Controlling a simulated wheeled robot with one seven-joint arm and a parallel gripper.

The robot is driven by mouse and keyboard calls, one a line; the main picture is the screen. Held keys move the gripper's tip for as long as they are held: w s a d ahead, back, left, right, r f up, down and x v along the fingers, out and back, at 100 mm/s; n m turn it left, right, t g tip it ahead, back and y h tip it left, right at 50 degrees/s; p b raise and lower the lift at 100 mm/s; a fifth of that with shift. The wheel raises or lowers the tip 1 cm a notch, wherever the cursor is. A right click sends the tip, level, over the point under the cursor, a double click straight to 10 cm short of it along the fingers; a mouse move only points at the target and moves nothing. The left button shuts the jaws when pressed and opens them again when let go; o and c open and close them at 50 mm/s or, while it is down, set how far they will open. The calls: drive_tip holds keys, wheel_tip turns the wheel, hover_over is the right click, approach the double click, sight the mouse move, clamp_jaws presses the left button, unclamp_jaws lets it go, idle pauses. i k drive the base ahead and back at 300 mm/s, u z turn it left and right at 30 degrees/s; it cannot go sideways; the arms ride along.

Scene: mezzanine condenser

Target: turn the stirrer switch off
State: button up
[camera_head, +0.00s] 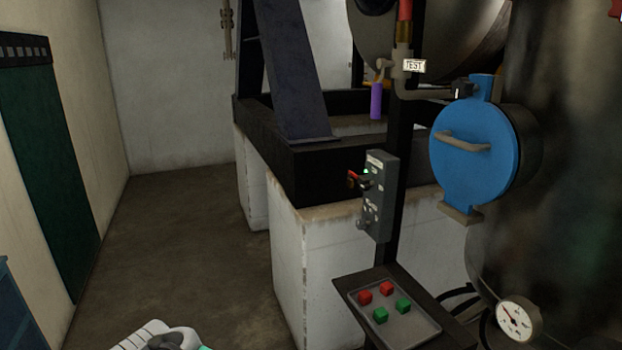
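A grey switch box (378,195) is mounted on a dark upright post right of the middle. On its upper part are a lit green lamp (366,171) and a small lever with a red part (355,180). A grey knob or lever (363,223) sits lower on the box. The small labels are too blurred to read, so I cannot tell which control is the stirrer switch. Only a white and grey piece, probably of my arm, shows at the bottom left edge. My gripper's fingers are not in view, and nothing touches the box.
A dark shelf (351,291) below the box bears a tray (398,335) with red and green cubes. A blue round hatch (468,150), a dark tank and a dial gauge (518,321) stand at right. Pale plinths (310,255) stand behind. The floor (185,240) at left is clear.

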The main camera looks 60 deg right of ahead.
sight(364, 184)
drive_tip(key=z, duration=0.35)
drive_tip(key=i, duration=1.55)
drive_tip(key=z, duration=0.7)
